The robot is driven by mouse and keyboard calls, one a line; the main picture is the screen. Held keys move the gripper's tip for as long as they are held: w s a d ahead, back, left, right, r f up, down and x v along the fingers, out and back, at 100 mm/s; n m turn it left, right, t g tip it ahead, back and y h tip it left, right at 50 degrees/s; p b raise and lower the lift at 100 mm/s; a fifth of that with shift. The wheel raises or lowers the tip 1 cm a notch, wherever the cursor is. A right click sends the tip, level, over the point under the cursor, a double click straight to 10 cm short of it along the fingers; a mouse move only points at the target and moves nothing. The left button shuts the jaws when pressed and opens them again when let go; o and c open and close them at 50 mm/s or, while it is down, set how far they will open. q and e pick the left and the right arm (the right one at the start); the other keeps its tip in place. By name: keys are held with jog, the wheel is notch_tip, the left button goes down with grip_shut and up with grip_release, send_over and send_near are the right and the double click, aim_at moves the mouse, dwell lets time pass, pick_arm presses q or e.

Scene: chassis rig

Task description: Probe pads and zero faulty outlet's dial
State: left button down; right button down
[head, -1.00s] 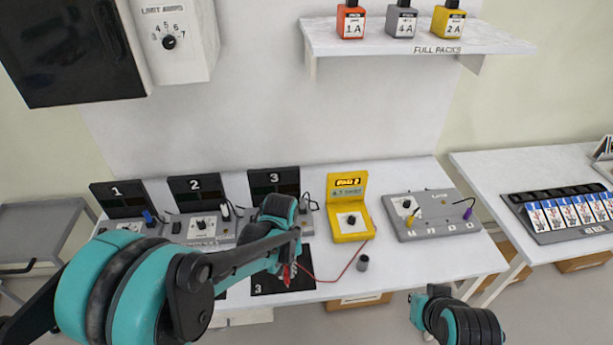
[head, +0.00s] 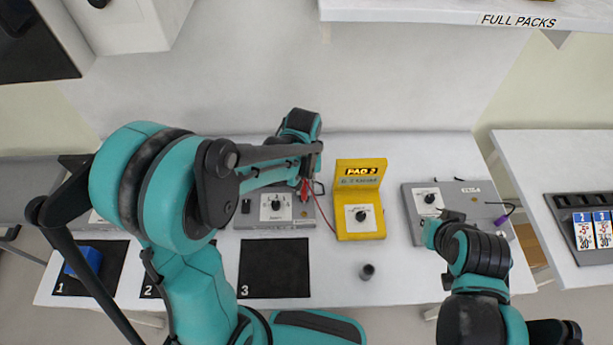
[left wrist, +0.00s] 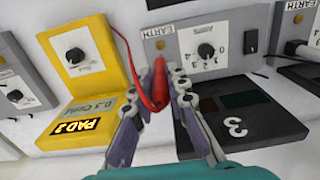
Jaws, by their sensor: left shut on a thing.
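My left gripper (head: 306,187) is shut on a red probe (left wrist: 159,86), whose red lead runs to the yellow tester (head: 360,225). The outlet 3 unit (head: 246,221) has a white-faced dial (head: 276,207), which also shows in the left wrist view (left wrist: 206,50). My right gripper (head: 442,223) is by the grey panel (head: 415,203); its fingers are unclear.
Black mat 3 (head: 274,268) is empty; a blue block (head: 84,261) lies on mat 1 (head: 109,270). A FULL PACKS shelf (head: 430,12) overhangs the back. My left arm hides much of outlets 1 and 2.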

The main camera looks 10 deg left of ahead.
aim_at(304, 200)
pick_arm(q)
jog(key=shift+s+f+b, duration=0.25)
jog(key=shift+f+b, duration=0.25)
jog(key=shift+f, duration=0.15)
notch_tip(304, 200, down, 4)
jog(key=b, duration=0.2)
jog(key=shift+w+r+b, duration=0.15)
jog(key=shift+b, duration=0.2)
jog(key=shift+f, duration=0.3)
jog(key=shift+f+b, duration=0.55)
jog(key=shift+b, duration=0.2)
dwell(1.0)
jog(key=shift+r, duration=0.15)
jog(key=shift+r+p, duration=2.6)
jog(key=shift+r, duration=0.85)
jog(key=shift+d+f, duration=0.1)
